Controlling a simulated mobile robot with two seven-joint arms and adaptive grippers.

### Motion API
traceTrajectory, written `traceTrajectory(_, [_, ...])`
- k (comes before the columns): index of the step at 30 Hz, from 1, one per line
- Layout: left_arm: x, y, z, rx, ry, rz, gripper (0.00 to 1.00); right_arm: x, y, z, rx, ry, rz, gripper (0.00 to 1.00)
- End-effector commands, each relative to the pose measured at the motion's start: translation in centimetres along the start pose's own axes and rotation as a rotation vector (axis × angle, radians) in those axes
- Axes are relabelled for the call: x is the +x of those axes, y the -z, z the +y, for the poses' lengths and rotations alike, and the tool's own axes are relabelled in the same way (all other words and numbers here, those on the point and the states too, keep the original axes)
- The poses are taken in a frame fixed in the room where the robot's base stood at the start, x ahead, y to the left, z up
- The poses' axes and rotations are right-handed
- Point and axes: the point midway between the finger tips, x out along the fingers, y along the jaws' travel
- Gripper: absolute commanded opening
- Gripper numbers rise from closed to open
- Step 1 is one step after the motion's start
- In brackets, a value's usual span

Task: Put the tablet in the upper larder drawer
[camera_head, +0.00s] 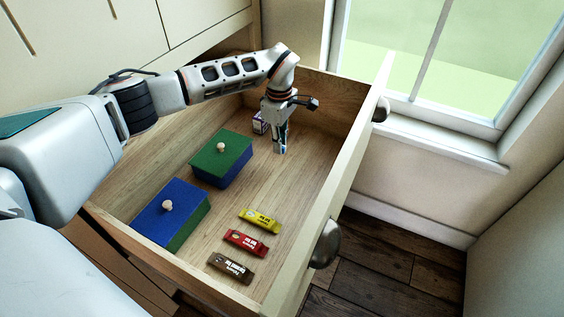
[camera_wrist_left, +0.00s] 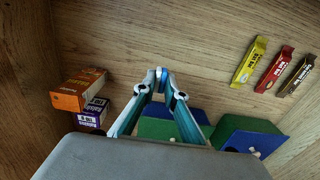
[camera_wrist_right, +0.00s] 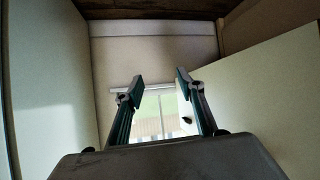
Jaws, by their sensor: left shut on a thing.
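The larder drawer (camera_head: 303,172) stands pulled open, with a wooden inside and a cream front. My left gripper (camera_head: 280,150) reaches down inside it, near the far end. It is shut on a small blue thing, probably the tablet, whose blue shows between the fingertips in the left wrist view (camera_wrist_left: 162,74). The fingers hide most of it. I cannot tell whether it touches the drawer floor. My right gripper (camera_wrist_right: 160,80) is open and empty in the right wrist view, away from the drawer's inside.
A green-lidded box (camera_head: 221,146) and a blue-lidded box (camera_head: 160,221) stand along the drawer's left side. Yellow (camera_head: 261,221), red (camera_head: 246,243) and brown (camera_head: 231,268) bars lie at the near end. An orange box (camera_wrist_left: 78,91) and a purple box (camera_wrist_left: 92,113) stand beside my left gripper.

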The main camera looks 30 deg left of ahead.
Motion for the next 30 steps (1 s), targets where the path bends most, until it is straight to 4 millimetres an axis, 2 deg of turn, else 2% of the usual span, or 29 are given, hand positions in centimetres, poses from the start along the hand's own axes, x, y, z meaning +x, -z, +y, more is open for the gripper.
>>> traceTrajectory(1, [2.1, -0.1, -0.3, 0.001, 0.012, -0.001, 0.01, 0.2, -0.3, -0.4, 0.011, 0.006, -0.001, 0.39])
traceTrajectory(3, [3.0, -0.1, -0.2, 0.001, 0.009, 0.000, 0.01, 0.2, 0.2, -0.6, 0.021, 0.009, 0.010, 0.39])
traceTrajectory(11, [4.3, -0.1, 0.0, 0.002, 0.002, 0.000, 0.01, 0.3, 0.6, -0.8, 0.035, 0.013, 0.023, 0.39])
traceTrajectory(16, [6.9, -0.1, -0.2, 0.002, 0.008, -0.001, 0.01, 0.3, 0.3, -1.2, 0.053, 0.021, 0.022, 0.39])
traceTrajectory(19, [8.3, -0.1, -0.2, 0.002, 0.008, -0.001, 0.01, 0.4, 0.9, -1.5, 0.068, 0.026, 0.036, 0.39])
traceTrajectory(24, [8.1, 0.0, 0.0, 0.002, -0.001, 0.000, 0.00, 0.7, 3.0, -1.5, 0.080, 0.023, 0.079, 0.39])
traceTrajectory(30, [8.2, 0.0, 0.0, 0.002, 0.000, 0.000, 0.00, 0.7, 2.8, -1.4, 0.079, 0.022, 0.074, 0.39])
